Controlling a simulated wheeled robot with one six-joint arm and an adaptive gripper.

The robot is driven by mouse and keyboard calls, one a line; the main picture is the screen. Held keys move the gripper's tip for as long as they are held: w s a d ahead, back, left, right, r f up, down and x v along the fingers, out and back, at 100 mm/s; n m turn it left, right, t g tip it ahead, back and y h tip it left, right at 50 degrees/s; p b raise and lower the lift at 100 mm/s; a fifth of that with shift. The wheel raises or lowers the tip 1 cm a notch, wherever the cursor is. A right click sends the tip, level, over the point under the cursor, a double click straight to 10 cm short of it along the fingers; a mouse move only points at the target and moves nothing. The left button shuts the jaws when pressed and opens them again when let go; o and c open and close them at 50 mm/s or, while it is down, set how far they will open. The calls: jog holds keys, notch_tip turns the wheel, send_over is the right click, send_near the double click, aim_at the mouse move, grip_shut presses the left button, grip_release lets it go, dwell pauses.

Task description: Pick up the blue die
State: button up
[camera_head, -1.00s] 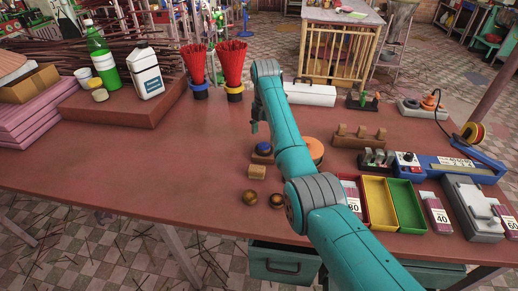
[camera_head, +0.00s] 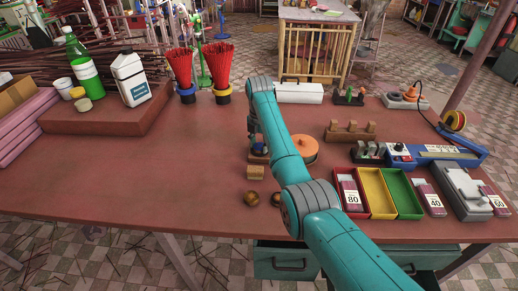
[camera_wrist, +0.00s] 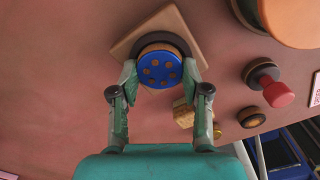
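The blue die (camera_wrist: 160,69) is a round blue disc with several small tan holes. In the wrist view it sits in a dark ring on a square wooden base (camera_wrist: 125,47). In the head view the blue die (camera_head: 257,149) shows only partly, beside my arm's far end. My gripper (camera_wrist: 160,72) has one finger on each side of the die, close to its rim. The fingers are apart, and I see no clear grip on the die. Their exact contact with the rim is hard to see.
A wooden block (camera_head: 255,172) and a brass round piece (camera_head: 251,198) are close in front. A large orange disc (camera_head: 304,148) is just right of my arm. Coloured trays (camera_head: 376,193) stand farther right. The table (camera_head: 150,180) is bare to the left.

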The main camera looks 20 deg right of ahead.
aim_at(259, 146)
jog(key=shift+c, duration=0.6)
notch_tip(259, 146, up, 10)
